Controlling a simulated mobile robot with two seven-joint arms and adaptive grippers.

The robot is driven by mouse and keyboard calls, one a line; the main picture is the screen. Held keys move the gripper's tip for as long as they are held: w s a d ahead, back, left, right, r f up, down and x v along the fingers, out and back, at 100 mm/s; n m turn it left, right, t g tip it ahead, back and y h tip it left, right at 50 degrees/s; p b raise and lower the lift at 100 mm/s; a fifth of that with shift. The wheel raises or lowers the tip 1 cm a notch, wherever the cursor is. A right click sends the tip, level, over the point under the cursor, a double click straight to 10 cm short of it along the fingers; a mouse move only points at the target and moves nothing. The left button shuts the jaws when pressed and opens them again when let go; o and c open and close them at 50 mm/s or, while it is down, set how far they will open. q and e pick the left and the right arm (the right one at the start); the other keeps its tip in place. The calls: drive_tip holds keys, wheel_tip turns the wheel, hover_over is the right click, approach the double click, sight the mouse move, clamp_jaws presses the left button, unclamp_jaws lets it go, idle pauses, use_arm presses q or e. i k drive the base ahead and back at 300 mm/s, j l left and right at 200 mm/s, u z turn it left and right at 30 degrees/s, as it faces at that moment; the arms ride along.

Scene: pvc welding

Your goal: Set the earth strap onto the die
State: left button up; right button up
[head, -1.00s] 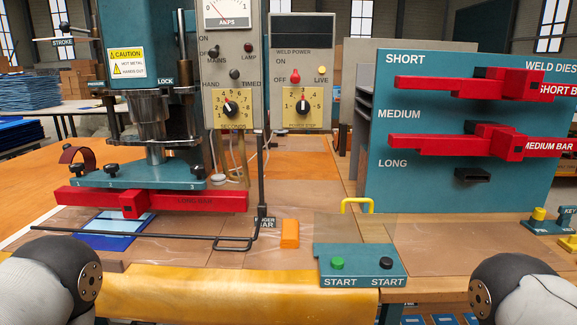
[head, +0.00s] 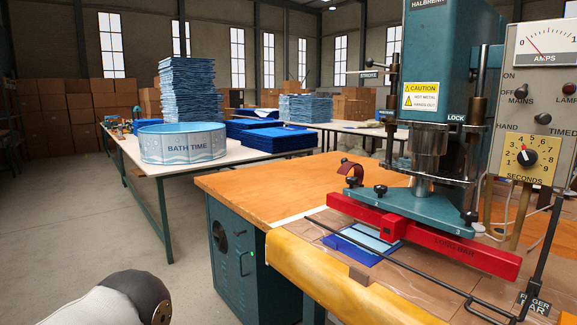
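The earth strap appears to be the dark red curled band (head: 351,170) at the left end of the teal press plate (head: 400,207). It curves up beside a black knob, and I cannot tell whether its free end touches anything. The die is the red bar marked LONG BAR (head: 455,253), mounted under the plate above the work table. A blue sheet with a lighter piece (head: 372,240) lies beneath and in front of it. Part of my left arm shows at the bottom left, away from the press, with its gripper out of frame. My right arm and gripper are out of frame.
A thin black finger bar (head: 400,262) runs along the table's front, above the yellow padded edge (head: 330,285). The control box (head: 535,110) stands at the right. A side table holds a round blue pool (head: 182,143) and stacked sheets. The floor at left is clear.

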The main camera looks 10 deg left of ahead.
sight(359, 171)
drive_tip(key=i+j+z, duration=0.1)
drive_tip(key=i+j, duration=0.2)
drive_tip(key=j, duration=0.2)
drive_tip(key=i+j, duration=0.25)
drive_tip(key=j, duration=0.3)
drive_tip(key=i+j+z, duration=0.15)
drive_tip(key=j, duration=0.4)
drive_tip(key=i+j, duration=0.35)
drive_tip(key=j, duration=0.2)
drive_tip(key=i+j+z, duration=0.15)
drive_tip(key=j, duration=0.4)
drive_tip(key=i+j, duration=0.3)
drive_tip(key=j, duration=0.3)
drive_tip(key=i+j+z, duration=0.15)
drive_tip(key=j, duration=0.45)
drive_tip(key=i+j, duration=0.25)
drive_tip(key=j, duration=0.35)
drive_tip(key=z, duration=0.05)
